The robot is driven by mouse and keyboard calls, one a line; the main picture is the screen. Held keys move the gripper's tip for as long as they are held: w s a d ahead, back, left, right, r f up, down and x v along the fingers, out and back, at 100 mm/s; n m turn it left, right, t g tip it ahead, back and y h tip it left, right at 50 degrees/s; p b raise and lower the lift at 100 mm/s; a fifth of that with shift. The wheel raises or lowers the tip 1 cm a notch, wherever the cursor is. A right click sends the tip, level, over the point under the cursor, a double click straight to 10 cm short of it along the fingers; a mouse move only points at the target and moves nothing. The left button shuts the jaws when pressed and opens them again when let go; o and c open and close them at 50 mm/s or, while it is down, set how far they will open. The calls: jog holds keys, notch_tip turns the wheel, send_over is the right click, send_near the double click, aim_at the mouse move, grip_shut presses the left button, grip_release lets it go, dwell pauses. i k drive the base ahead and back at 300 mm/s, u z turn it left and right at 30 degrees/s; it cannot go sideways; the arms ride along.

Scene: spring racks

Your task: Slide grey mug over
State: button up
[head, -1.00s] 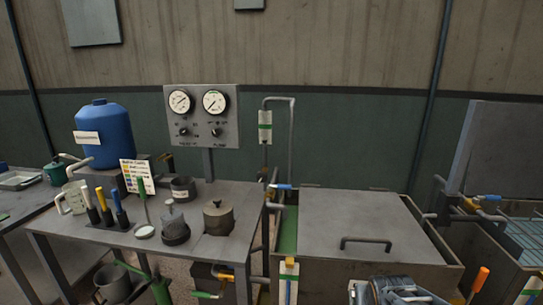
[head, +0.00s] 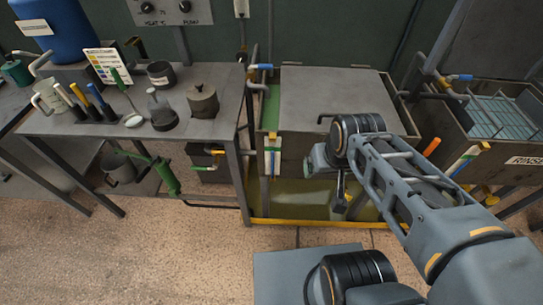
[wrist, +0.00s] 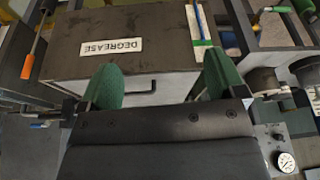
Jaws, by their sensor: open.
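In the head view a dark grey cup (head: 160,74) with a pale label stands at the back of the metal bench (head: 60,122). A grey mug-like vessel (head: 121,169) is on the shelf under the bench; I cannot tell which of the two is the grey mug. My gripper (wrist: 160,78) is open and empty in the wrist view, its two green fingers spread in front of the tank marked DEGREASE (wrist: 75,40).
A lidded pot (head: 203,102), a dark round dish (head: 164,121) and colored-handled tools (head: 95,100) stand on the bench. A green pump-like tool (head: 165,178) leans beside the shelf. A tank with a grey lid (head: 330,95) is right of the bench. Open floor (head: 150,255) lies in front.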

aim_at(118, 172)
jog(key=u, duration=1.7)
jog(key=k, duration=0.6)
jog(key=u, duration=0.75)
jog(key=i, duration=1.2)
jog(key=u, duration=0.7)
jog(key=i, duration=1.75)
jog(key=z, duration=1.05)
jog(key=i, duration=1)
jog(key=z, duration=1.35)
jog(key=i, duration=0.3)
jog(key=z, duration=0.25)
